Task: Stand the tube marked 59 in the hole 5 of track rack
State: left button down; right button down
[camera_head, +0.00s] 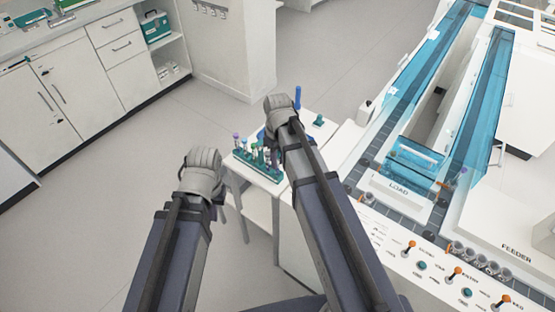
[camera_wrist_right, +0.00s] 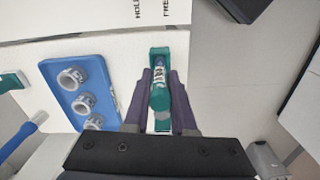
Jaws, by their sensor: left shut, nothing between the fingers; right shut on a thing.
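My right gripper (camera_wrist_right: 160,85) is shut on a tube with a green cap (camera_wrist_right: 160,98); the mark on its label is too small to read. A narrow green holder (camera_wrist_right: 159,51) shows around and behind the tube; I cannot tell whether the tube stands inside it. In the head view my right gripper (camera_head: 280,104) is over the small white table, and its tube is hidden. My left gripper (camera_head: 203,160) is shut and empty, left of that table. A green rack (camera_head: 263,174) with several tubes stands on the table. I cannot make out which rack is the track rack.
A blue block (camera_wrist_right: 60,69) with three grey round holders lies left of the tube in the wrist view. A blue rod (camera_head: 298,96) and a small green piece (camera_head: 318,120) are near my right gripper. The machine (camera_head: 375,218) stands to the right. Floor at left is clear.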

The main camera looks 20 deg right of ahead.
jog(key=shift+f, duration=0.25)
jog(key=shift+f+b, duration=0.35)
jog(key=shift+b, duration=0.2)
jog(key=shift+f, duration=0.1)
jog(key=c, duration=0.7)
grip_release()
jog(key=shift+o, duration=0.2)
notch_tip(320, 180, up, 8)
jog(key=p, duration=0.7)
jog(key=shift+p, duration=0.4)
